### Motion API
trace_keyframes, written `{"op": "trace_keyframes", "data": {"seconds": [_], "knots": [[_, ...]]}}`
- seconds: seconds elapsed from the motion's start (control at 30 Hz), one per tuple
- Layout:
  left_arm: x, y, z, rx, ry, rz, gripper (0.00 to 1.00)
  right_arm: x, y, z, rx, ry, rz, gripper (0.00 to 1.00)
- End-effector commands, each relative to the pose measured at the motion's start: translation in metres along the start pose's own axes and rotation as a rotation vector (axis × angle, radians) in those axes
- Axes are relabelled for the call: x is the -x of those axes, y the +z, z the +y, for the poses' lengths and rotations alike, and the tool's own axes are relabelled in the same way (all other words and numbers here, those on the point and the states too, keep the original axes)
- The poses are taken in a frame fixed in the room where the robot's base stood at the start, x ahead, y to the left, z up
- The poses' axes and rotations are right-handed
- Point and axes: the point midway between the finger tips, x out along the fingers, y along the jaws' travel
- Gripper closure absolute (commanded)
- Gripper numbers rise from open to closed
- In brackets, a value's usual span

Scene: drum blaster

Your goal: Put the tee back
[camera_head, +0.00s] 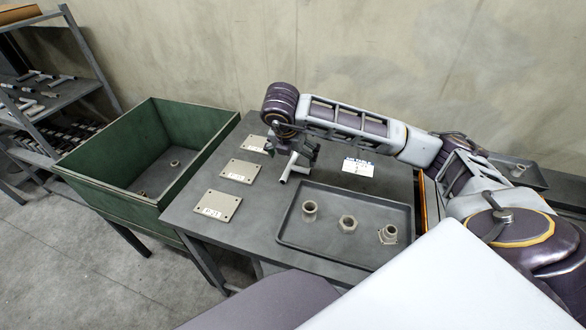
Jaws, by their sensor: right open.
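A pale grey tee-shaped pipe piece (292,168) is at the middle of the grey table (262,225), just below and touching or very near my right gripper (291,153). My right gripper reaches in from the right, points down and is open. Its fingers partly cover the piece, and I cannot tell whether the piece rests on the table. My left gripper is not in view.
Three flat plates with corner holes lie along the table's left side: far (253,143), middle (239,170), near (217,204). A white sign (358,167) stands behind the tray. A green bin (190,182) at left holds a small fitting (175,163). Shelves (75,95) hold pipes.

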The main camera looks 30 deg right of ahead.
Motion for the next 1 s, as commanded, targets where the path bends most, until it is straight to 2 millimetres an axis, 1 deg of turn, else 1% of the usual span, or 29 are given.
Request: {"op": "trace_keyframes", "data": {"seconds": [0.03, 0.2, 0.4, 0.5, 0.83, 1.0], "knots": [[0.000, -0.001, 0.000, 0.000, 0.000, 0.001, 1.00, -0.007, 0.000, 0.000, 0.000, -0.002, 0.001, 0.00], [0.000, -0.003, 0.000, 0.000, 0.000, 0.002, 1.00, -0.030, 0.000, 0.000, -0.001, -0.002, 0.001, 0.00], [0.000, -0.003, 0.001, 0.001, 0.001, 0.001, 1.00, -0.047, 0.001, 0.000, 0.000, -0.001, -0.001, 0.00], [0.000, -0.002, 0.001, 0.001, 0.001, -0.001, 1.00, -0.050, 0.001, 0.000, 0.000, 0.001, -0.001, 0.00], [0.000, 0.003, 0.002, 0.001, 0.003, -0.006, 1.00, -0.050, 0.001, 0.000, 0.000, 0.001, -0.001, 0.00], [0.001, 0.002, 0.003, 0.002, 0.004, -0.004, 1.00, -0.059, 0.001, -0.001, 0.000, -0.001, 0.000, 0.00]]}}
